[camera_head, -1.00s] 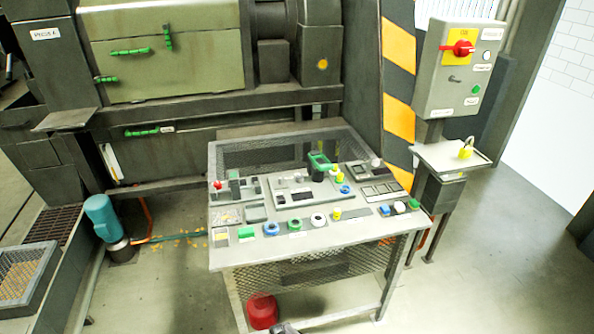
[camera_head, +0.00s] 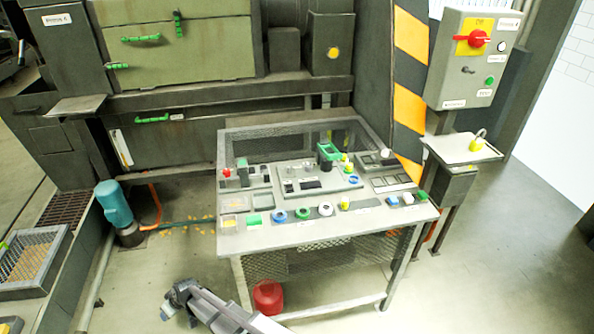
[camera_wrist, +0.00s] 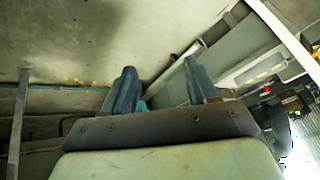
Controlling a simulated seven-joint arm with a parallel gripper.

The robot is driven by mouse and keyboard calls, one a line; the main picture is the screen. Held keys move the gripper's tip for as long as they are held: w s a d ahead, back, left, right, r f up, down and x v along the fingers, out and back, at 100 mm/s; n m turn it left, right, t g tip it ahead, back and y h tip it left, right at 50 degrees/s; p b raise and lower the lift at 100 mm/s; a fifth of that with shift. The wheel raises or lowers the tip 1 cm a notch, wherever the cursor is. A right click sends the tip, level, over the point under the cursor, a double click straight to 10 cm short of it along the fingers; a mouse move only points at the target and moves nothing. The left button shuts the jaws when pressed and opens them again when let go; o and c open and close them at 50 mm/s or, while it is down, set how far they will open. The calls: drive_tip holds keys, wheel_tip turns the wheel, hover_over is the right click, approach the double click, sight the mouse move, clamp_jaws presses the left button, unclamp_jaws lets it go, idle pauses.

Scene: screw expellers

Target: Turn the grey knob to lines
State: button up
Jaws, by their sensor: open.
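A small dark grey knob (camera_head: 468,70) sits on the front of the grey switch box (camera_head: 478,82) at the upper right of the head view. My gripper (camera_head: 172,300) is low in the head view, left of the control table and far from the knob. The wrist view shows its two dark blue fingers spread apart with nothing between them (camera_wrist: 160,85).
The control table (camera_head: 330,234) with several buttons and knobs stands between my gripper and the box. A shelf with a yellow padlock (camera_head: 477,146) juts out below the box. A red object (camera_head: 267,297) lies beneath the table. Floor is clear at the right.

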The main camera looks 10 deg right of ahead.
drive_tip(key=w+a+r+n+t, duration=0.2)
drive_tip(key=w+r+n, duration=0.3)
drive_tip(key=w+r, duration=1.45)
drive_tip(key=w+d+r+n+t+h, duration=0.15)
drive_tip(key=w+d+r, duration=0.25)
drive_tip(key=w+r, duration=0.45)
drive_tip(key=w+d+r+n+h, duration=0.15)
drive_tip(key=w+d+r, duration=0.3)
drive_tip(key=r, duration=0.75)
wheel_tip(320, 180, up, 4)
drive_tip(key=g+h, duration=0.2)
drive_tip(key=g, duration=0.5)
hover_over(308, 165)
drive_tip(key=shift+m+t, duration=0.25)
drive_tip(key=shift+m, duration=0.15)
wheel_tip(308, 165, down, 13)
